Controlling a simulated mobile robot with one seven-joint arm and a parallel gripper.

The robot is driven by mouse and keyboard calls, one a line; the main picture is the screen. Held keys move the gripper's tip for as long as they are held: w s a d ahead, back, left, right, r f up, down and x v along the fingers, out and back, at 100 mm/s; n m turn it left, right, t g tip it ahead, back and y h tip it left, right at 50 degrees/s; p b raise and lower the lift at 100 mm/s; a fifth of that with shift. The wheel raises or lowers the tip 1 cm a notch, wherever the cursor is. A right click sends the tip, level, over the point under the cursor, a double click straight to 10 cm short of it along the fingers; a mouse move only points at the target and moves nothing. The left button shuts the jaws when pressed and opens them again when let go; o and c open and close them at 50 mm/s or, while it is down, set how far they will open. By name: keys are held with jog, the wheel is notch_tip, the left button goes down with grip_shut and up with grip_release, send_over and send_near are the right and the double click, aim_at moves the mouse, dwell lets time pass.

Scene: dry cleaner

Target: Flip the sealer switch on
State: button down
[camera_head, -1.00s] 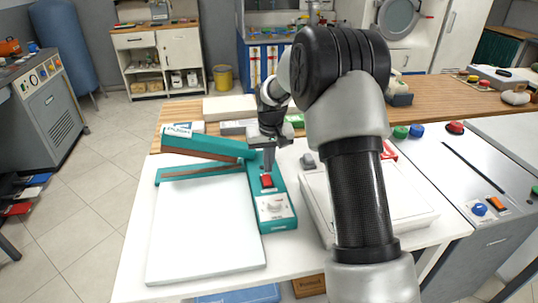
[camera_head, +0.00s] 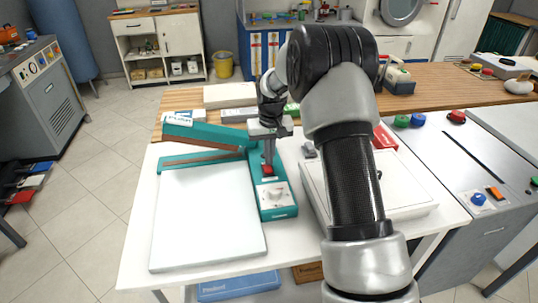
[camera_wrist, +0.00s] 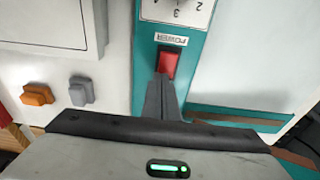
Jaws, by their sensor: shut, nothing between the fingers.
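The teal sealer (camera_head: 277,209) stands on the white table, with its long hinged arm (camera_head: 205,134) raised at the left. Its red power switch (camera_head: 268,170) sits on the teal body above a white dial plate (camera_head: 274,194). In the wrist view the red switch (camera_wrist: 169,63) lies just below the POWER label.
A white flat pad (camera_head: 208,215) lies left of the sealer body. A white boxy device (camera_head: 400,195) stands to the right, partly behind my arm. Orange (camera_wrist: 37,94) and grey (camera_wrist: 81,91) knobs show beside the sealer in the wrist view.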

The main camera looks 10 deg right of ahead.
jog(key=shift+s+r, duration=0.25)
jog(key=shift+s, duration=0.5)
notch_tip(320, 180, up, 14)
jog(key=w+p, duration=0.2)
jog(key=p, duration=0.1)
jog(key=shift+w+p, duration=0.3)
jog(key=shift+w, duration=0.05)
jog(key=shift+f, duration=0.1)
